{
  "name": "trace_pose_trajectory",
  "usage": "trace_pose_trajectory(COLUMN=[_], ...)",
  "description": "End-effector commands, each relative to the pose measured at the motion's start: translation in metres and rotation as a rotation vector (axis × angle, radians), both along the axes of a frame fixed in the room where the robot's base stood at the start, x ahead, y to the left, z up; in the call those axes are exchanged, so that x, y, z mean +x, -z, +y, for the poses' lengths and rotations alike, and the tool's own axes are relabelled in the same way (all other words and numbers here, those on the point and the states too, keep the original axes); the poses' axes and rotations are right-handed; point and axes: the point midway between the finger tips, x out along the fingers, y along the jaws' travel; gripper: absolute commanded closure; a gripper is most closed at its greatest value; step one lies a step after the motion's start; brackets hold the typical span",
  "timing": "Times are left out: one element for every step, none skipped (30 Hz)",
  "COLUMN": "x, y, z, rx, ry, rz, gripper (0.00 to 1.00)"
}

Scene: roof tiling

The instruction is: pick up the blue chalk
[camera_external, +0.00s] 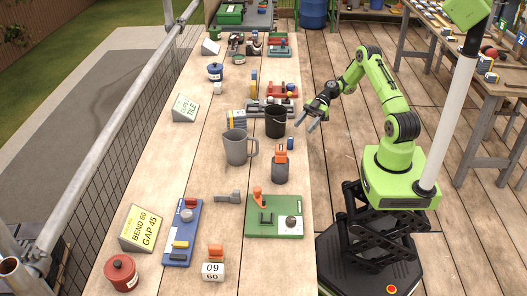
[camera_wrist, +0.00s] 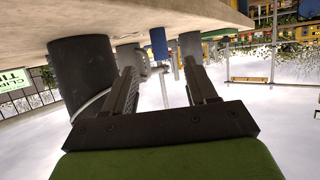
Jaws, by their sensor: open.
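A small upright blue piece, which looks like the blue chalk (camera_external: 290,144), stands near the right edge of the long wooden table, just behind a grey holder with an orange piece. It shows as a blue cylinder (camera_wrist: 158,42) near the top middle of the wrist view, where the scene is upside down. My gripper (camera_external: 306,124) is open and empty. It is off the table's right edge, beside a black cup and apart from the blue piece. In the wrist view, the blue piece appears beyond and between my gripper's fingers (camera_wrist: 160,70).
The black cup (camera_external: 275,126) stands close to my gripper and looms dark in the wrist view (camera_wrist: 80,78). A grey mug (camera_external: 236,149) and the grey holder (camera_external: 280,172) flank the blue piece. A green board (camera_external: 275,229) lies nearer the front. Bare wood lies left of the mug.

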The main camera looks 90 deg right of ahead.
Motion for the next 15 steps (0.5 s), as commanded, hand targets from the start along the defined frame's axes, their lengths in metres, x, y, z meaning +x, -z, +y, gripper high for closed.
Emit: trace_pose_trajectory(x=[0.007, 0.012, 0.016, 0.02, 0.023, 0.026, 0.028, 0.03, 0.032, 0.035, 0.038, 0.043, 0.047, 0.051, 0.055], y=[0.006, 0.009, 0.013, 0.015, 0.017, 0.019, 0.02, 0.021, 0.022, 0.023, 0.024, 0.026, 0.027, 0.028, 0.031], z=[0.011, 0.017, 0.024, 0.028, 0.031, 0.036, 0.038, 0.04, 0.043, 0.046, 0.05, 0.057, 0.062, 0.066, 0.071], rx=[0.003, 0.003, 0.002, 0.002, 0.003, 0.003, 0.002, 0.001, 0.001, 0.001, 0.001, 0.001, 0.002, 0.002, 0.002], ry=[-0.004, -0.004, -0.004, -0.004, -0.003, -0.003, -0.002, -0.001, -0.001, -0.003, -0.003, -0.004, -0.004, -0.005, -0.002], rz=[0.002, 0.002, 0.003, 0.003, 0.003, 0.003, 0.003, 0.003, 0.003, 0.003, 0.003, 0.004, 0.002, 0.003, 0.005], gripper=[0.43, 0.43, 0.43, 0.43, 0.43, 0.43, 0.43, 0.43, 0.43, 0.43, 0.43, 0.43, 0.43, 0.43, 0.43])
